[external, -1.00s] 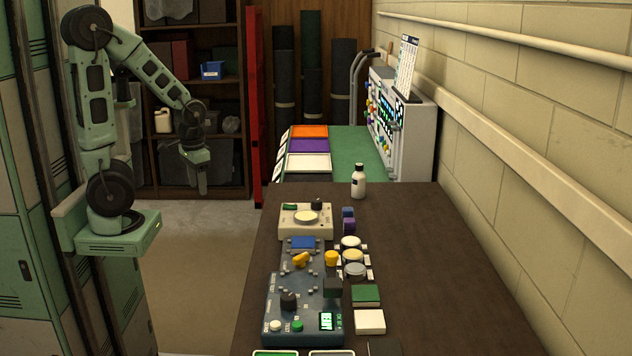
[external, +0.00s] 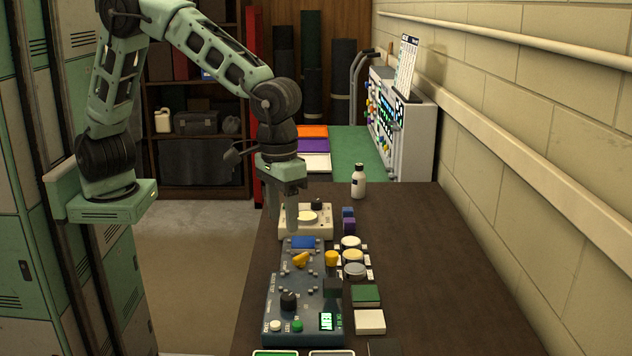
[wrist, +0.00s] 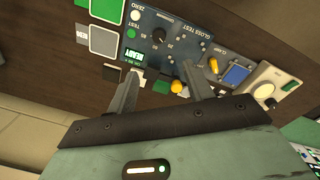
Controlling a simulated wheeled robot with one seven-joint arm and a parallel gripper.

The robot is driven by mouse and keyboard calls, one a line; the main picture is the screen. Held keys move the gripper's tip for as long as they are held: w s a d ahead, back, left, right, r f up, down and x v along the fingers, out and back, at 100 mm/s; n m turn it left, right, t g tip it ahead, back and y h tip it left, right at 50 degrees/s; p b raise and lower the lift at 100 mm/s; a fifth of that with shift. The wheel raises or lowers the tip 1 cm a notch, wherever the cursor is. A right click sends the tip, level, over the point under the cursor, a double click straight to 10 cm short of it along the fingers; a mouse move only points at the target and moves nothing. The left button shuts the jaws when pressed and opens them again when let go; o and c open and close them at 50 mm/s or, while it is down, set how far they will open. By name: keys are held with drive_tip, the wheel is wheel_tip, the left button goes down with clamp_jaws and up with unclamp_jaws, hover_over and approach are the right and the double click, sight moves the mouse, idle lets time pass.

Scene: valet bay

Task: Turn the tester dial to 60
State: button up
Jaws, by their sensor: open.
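The tester (external: 275,318) is a dark blue panel on the table, marked GLOSS TEST in the wrist view (wrist: 198,50). Its black dial (external: 289,301) is near its front end and shows at the top of the wrist view (wrist: 158,36). Small numbers surround the dial, but its pointer setting is too small to read. A lit green display (external: 326,321) reads READY in the wrist view (wrist: 133,54). My gripper (external: 291,222) is open and empty, above the table near the cream device, beyond the dial and apart from it. Its two fingers show in the wrist view (wrist: 160,82).
The cream device (external: 322,231) stands behind the tester. A yellow lever (external: 300,260) and blue pad (external: 303,242) are on the tester's far part. Round pots (external: 353,257), blocks (external: 366,296) and a white bottle (external: 359,183) are to the right. The table's right side is clear.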

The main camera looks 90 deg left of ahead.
sight(288, 296)
drive_tip(key=f+p, duration=0.1)
drive_tip(key=f, duration=0.4)
drive_tip(key=f+p, duration=0.1)
drive_tip(key=f, duration=0.5)
drive_tip(key=d+f, duration=0.1)
drive_tip(key=f, duration=0.5)
drive_tip(key=shift+w+f+p, duration=0.2)
drive_tip(key=shift+p, duration=0.2)
drive_tip(key=c, duration=1)
